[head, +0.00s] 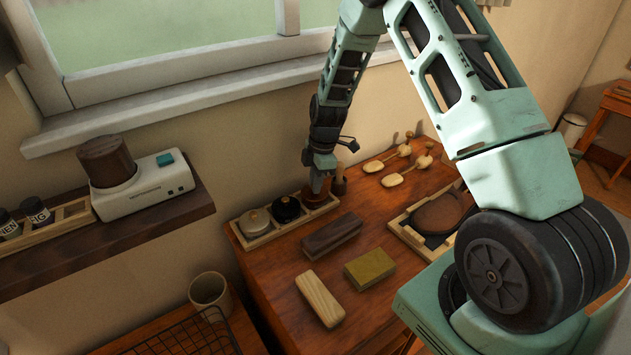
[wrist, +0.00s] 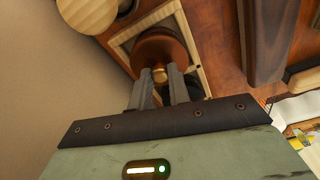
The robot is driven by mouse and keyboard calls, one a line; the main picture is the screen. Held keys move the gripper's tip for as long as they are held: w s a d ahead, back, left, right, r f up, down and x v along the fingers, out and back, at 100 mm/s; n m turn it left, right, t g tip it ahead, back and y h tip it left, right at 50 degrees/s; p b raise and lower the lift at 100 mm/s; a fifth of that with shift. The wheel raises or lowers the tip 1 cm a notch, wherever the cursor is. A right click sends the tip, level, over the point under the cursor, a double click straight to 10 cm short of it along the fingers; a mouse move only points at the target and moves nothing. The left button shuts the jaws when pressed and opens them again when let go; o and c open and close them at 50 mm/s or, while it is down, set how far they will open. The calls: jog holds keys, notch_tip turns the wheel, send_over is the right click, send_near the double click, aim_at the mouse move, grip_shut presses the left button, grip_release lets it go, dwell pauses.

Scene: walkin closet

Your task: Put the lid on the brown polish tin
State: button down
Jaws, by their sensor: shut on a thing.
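In the wrist view, my gripper (wrist: 161,82) is shut on the small brass knob (wrist: 159,74) of the brown lid (wrist: 160,46). The lid is over the tray's end compartment, within its pale rim (wrist: 122,40). The brown tin beneath is hidden by the lid, so I cannot tell whether the lid touches it.
A dark brush (head: 332,233), a pale wooden block (head: 320,298) and an olive block (head: 369,268) lie in front of the tray. The wall and window sill (head: 180,103) are close behind.

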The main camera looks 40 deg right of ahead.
dwell(0.4)
jog(key=c, duration=0.8)
grip_release()
jog(key=shift+o, duration=0.2)
jog(key=shift+r, duration=0.1)
jog(key=shift+r+p, duration=2)
jog(key=shift+r, duration=1.4)
grip_shut()
jog(key=shift+f, duration=0.3)
